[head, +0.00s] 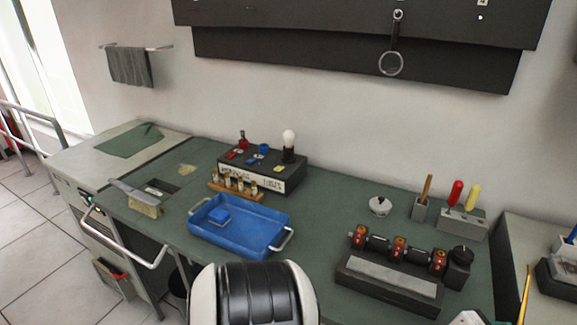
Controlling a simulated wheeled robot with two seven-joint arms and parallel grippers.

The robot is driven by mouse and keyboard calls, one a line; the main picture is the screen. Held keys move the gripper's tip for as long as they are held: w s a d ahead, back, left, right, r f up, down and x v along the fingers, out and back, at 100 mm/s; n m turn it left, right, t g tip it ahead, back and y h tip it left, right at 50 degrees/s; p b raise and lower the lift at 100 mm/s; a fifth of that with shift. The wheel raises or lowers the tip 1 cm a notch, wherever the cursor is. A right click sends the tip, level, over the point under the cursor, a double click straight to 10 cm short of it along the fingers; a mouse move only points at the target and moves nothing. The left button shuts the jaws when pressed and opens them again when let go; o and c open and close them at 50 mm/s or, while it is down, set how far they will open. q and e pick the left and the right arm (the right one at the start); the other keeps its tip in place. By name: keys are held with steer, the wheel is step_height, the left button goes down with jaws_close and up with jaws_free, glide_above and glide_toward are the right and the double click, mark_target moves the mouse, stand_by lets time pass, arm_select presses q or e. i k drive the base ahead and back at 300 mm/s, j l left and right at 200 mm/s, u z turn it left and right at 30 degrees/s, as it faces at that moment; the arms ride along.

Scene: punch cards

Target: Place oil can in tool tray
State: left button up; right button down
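The blue tool tray (268,212) sits on the green worktop left of centre, with a metal handle at each end. A small blue block-like item lies inside it, toward its left part. A small, round, silvery-white object with a dark tip (380,206) stands on the worktop right of the tray, near the wall; it may be the oil can, but it is too small to be certain. It is well apart from the tray. Neither of my grippers shows in the head view.
A dark box with a bulb (262,176) and a rack of small bottles (233,186) stand behind the tray. A brush (146,209) lies left. A dark roller device (392,278) and tool holders (462,223) stand right.

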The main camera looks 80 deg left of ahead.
mark_target(255, 225)
steer(key=k+j+u, duration=0.25)
steer(key=j+u, duration=0.45)
steer(key=j, duration=0.2)
steer(key=u, duration=0.5)
steer(key=k+j, duration=0.05)
